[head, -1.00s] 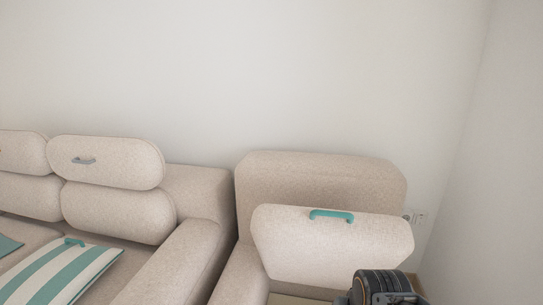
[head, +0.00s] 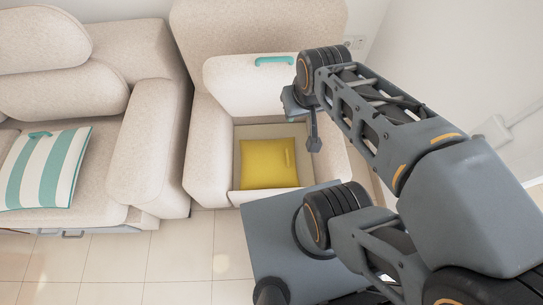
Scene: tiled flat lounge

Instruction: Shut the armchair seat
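The beige armchair (head: 205,145) stands against the wall in the head view. Its seat (head: 240,88) is open, raised and tilted up toward the backrest, with a teal handle (head: 274,60) at its top edge. Below it, the storage space under the seat is exposed, with a yellow cushion (head: 258,174) inside. My gripper (head: 313,138) hangs at the right of the raised seat, over the right part of the chair, apart from the handle. One finger shows pointing down; whether the gripper is open is unclear. My arm hides part of the chair's right armrest.
A beige sofa (head: 150,135) stands at the left, with a teal-and-white striped cushion (head: 48,170) on it. Walls close off the back and right. Tiled floor (head: 165,262) is clear in front of the sofa, left of my base.

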